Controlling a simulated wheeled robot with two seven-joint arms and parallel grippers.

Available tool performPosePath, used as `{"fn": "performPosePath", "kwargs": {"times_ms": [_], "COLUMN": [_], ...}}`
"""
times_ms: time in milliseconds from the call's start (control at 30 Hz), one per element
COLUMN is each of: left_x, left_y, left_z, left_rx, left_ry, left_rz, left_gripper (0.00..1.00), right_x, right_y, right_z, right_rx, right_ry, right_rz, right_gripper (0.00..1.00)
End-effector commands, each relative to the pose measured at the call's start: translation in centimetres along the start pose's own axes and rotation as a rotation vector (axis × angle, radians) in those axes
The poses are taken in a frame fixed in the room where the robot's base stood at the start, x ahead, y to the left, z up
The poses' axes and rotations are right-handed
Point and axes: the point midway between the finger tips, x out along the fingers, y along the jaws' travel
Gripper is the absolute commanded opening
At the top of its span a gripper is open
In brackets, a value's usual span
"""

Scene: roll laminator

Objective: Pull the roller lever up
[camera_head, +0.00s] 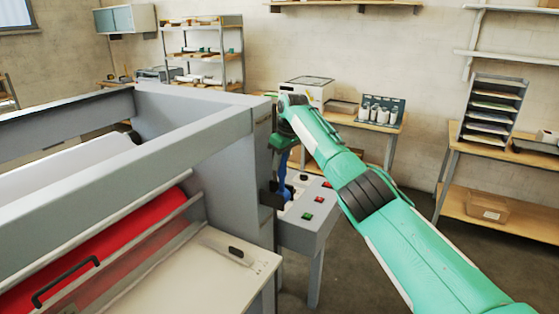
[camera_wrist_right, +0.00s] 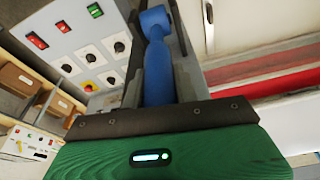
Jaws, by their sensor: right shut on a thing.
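The blue roller lever (camera_head: 282,172) is on the side of the grey laminator (camera_head: 200,106), beside its control box. In the right wrist view the blue lever (camera_wrist_right: 157,65) lies between the dark fingers of my right gripper (camera_wrist_right: 160,75), its rounded end showing past them. My right gripper is shut on the lever. In the head view my green right arm reaches in from the lower right, and its wrist hides part of the lever's upper end. My left gripper is in neither view.
The control box (camera_head: 306,226) with red and green buttons stands close under my right wrist. A red roller (camera_head: 90,250) lies behind a clear guard on the laminator. A rack of trays (camera_head: 492,105) stands at the right, with open floor before it.

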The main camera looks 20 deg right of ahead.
Motion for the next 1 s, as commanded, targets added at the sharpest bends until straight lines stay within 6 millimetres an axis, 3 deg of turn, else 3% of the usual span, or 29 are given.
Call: {"fn": "performPosePath", "kwargs": {"times_ms": [333,367,467,800,1000], "left_x": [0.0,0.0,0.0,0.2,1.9], "left_y": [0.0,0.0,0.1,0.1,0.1], "left_z": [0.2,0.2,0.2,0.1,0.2], "left_rx": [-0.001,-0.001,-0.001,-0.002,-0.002], "left_ry": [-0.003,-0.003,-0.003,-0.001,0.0], "left_rz": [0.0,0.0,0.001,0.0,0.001], "left_gripper": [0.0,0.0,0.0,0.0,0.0], "right_x": [-0.1,-0.1,-0.1,-0.2,-2.5], "right_y": [0.0,0.0,0.0,0.0,0.0], "right_z": [-0.1,-0.1,-0.1,0.0,-0.1], "right_rx": [-0.003,-0.004,-0.003,-0.002,-0.004], "right_ry": [-0.002,-0.002,-0.002,-0.002,0.002], "right_rz": [0.004,0.004,0.003,0.002,0.004], "right_gripper": [0.0,0.32,0.51,0.51,0.51]}}
